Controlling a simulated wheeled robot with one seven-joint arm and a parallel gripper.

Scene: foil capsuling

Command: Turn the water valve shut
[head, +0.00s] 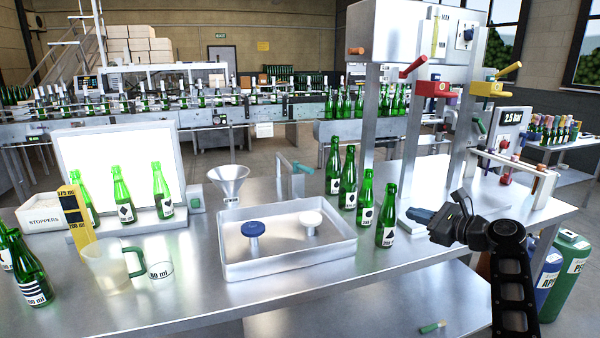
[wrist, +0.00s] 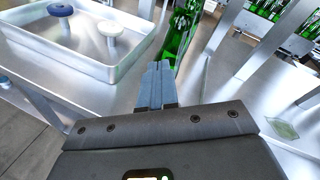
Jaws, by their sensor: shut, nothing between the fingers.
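My gripper (head: 418,215) is shut and empty, above the right part of the steel table, just right of the nearest green bottle (head: 387,222). Its blue-grey fingers lie together in the wrist view (wrist: 157,80). No part is clearly labelled as the water valve. A bent metal pipe with a green handle (head: 302,168) stands behind the tray, well left of my gripper.
A steel tray (head: 290,270) holds a blue-topped and a white-topped knob. Several green bottles stand between the tray and my gripper. A funnel (head: 229,182), a jug (head: 108,265) and a lit panel (head: 120,160) are at left.

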